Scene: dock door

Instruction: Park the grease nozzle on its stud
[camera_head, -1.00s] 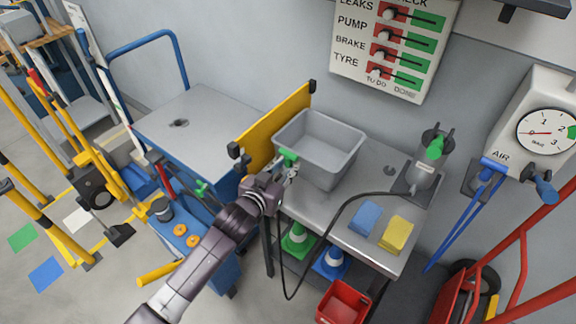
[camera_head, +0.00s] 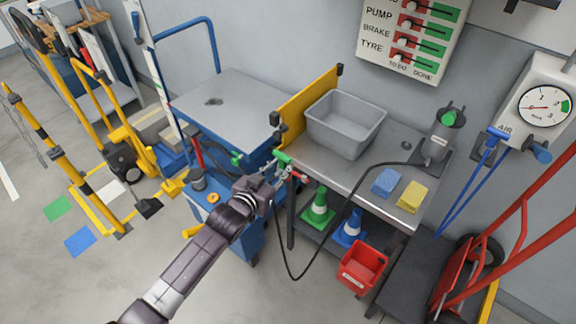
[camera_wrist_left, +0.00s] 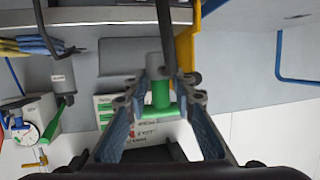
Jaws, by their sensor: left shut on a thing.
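My left gripper (camera_head: 279,172) is shut on the grease nozzle (camera_head: 283,158), a part with a green body, just off the left end of the steel bench. In the left wrist view the nozzle (camera_wrist_left: 161,95) sits between the two fingers (camera_wrist_left: 160,110), with a green collar and a grey-green cylinder. A black hose (camera_head: 297,277) hangs in a loop below the gripper and rises across the bench to the grey grease pump (camera_head: 437,143) with a green top. I cannot tell which part is the stud. My right gripper is not in view.
Blue (camera_head: 386,182) and yellow (camera_head: 412,197) sponges lie at the bench front. A blue cart (camera_head: 232,98) stands left. Cones and a red bin (camera_head: 362,265) are below.

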